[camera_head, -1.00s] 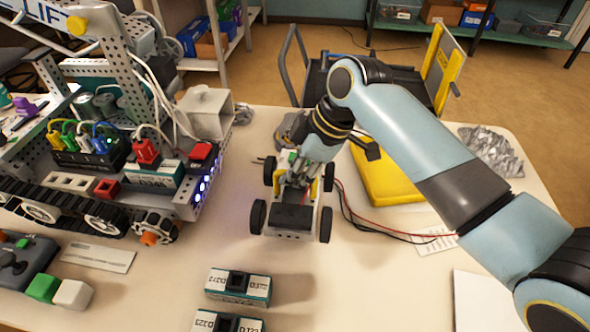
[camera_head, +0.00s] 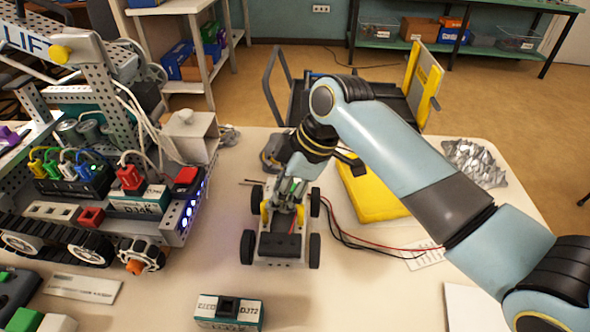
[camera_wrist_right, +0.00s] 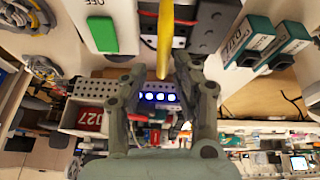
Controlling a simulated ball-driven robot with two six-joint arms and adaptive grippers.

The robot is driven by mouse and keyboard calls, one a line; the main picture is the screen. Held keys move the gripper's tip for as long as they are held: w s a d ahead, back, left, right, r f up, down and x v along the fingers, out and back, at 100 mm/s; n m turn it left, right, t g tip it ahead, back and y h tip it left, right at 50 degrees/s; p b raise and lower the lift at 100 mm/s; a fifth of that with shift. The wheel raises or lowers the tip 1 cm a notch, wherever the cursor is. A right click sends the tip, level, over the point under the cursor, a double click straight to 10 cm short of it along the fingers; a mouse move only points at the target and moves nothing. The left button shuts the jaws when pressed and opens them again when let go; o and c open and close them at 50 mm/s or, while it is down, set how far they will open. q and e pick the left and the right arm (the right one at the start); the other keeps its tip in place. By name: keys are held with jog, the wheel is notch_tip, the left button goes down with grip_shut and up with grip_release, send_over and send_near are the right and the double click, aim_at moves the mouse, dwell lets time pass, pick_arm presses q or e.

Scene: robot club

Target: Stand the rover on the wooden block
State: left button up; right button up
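The rover (camera_head: 280,246) is a small four-wheeled vehicle with dark wheels, a black box on its near end and yellow parts on its sides. It stands level on the pale table in the head view. My right gripper (camera_head: 287,197) reaches down over its far half from behind. In the right wrist view, the fingers of my right gripper (camera_wrist_right: 160,72) are spread, with gaps beside a yellow bar (camera_wrist_right: 163,38) between them. I cannot make out the wooden block in either view. My left gripper is out of view.
A large tracked robot (camera_head: 80,205) with blue lights stands close on the left. A labelled motor box (camera_head: 228,310) lies nearer the front. A yellow case (camera_head: 372,192), red and black wires (camera_head: 345,232) and crumpled foil (camera_head: 474,163) lie to the right.

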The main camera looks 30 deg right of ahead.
jog(key=v, duration=1.2)
jog(key=shift+a, duration=0.1)
